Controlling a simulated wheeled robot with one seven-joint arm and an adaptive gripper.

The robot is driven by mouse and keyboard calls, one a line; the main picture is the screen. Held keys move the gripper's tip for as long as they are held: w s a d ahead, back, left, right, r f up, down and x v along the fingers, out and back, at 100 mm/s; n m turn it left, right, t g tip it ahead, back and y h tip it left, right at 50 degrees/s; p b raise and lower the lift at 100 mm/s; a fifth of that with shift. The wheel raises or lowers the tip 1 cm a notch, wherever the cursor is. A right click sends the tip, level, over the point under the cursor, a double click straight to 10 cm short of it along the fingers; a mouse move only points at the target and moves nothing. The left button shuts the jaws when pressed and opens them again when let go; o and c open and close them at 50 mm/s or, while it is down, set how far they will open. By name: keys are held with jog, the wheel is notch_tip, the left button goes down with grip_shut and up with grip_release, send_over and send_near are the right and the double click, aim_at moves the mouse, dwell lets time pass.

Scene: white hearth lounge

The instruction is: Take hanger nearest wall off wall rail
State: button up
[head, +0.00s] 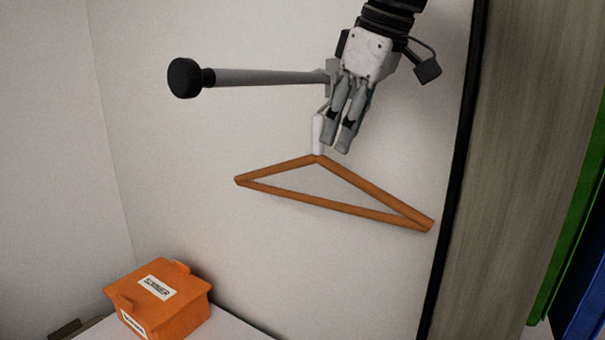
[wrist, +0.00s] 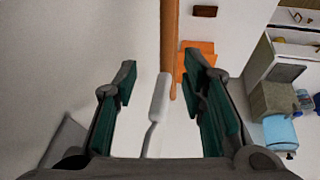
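A brown wooden hanger (head: 335,205) with a white neck (head: 318,134) hangs below the grey wall rail (head: 265,77), near its wall end. It is the only hanger in view. Its hook is mostly hidden by my gripper. My gripper (head: 338,143) points downward in front of the wall, just right of the neck in the head view. In the wrist view my gripper (wrist: 160,78) is open, with its dark green pads apart. The white neck (wrist: 158,100) shows between them, with visible gaps on both sides, and the brown wood (wrist: 170,40) lies beyond. I cannot tell whether the neck lies fully between the fingers in depth.
The rail's black end cap (head: 185,78) sticks out into the room. An orange box (head: 165,300) stands on a white surface below left. A grey wood-grained panel (head: 525,150) with a black edge stands close at right. The wall between holds free room.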

aim_at(334, 163)
jog(key=shift+s+a+p+x, duration=0.15)
jog(key=shift+p+x, duration=0.2)
jog(key=shift+x, duration=1)
jog(key=shift+s+a+p+x, duration=0.1)
jog(key=shift+s+p+x, duration=0.15)
jog(key=shift+x, duration=1.05)
jog(key=shift+w+f, duration=0.1)
jog(key=shift+c, duration=0.3)
grip_shut()
